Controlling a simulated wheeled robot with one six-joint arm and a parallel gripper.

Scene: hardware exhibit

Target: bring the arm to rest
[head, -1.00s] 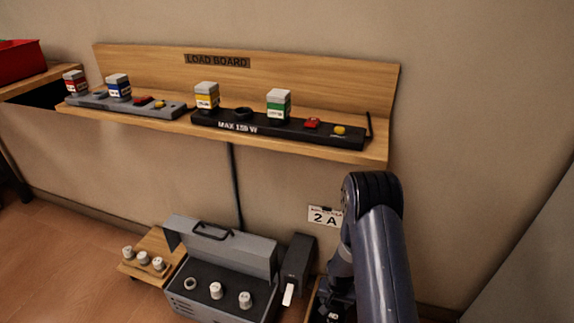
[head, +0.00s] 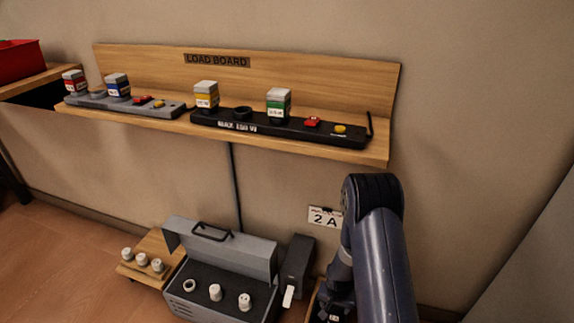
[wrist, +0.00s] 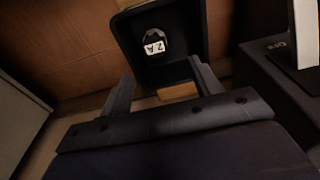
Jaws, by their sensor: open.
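My arm hangs down at the right in the head view, its lower part folded behind the dark blue link. My gripper (wrist: 160,82) shows in the wrist view with its two fingers spread apart and nothing between them. Beyond the fingertips is a black open tray (wrist: 196,62) holding a small dark round piece with a white "2 A" label (wrist: 154,46). The fingers are apart from that piece. In the head view the gripper end (head: 334,300) is low and mostly hidden by my arm.
A wooden load board (head: 300,75) carries two power strips with coloured blocks. Below it stand an open grey case (head: 222,262), a small wooden stand (head: 152,243) with white pieces, and a dark box with a white lever (head: 297,262).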

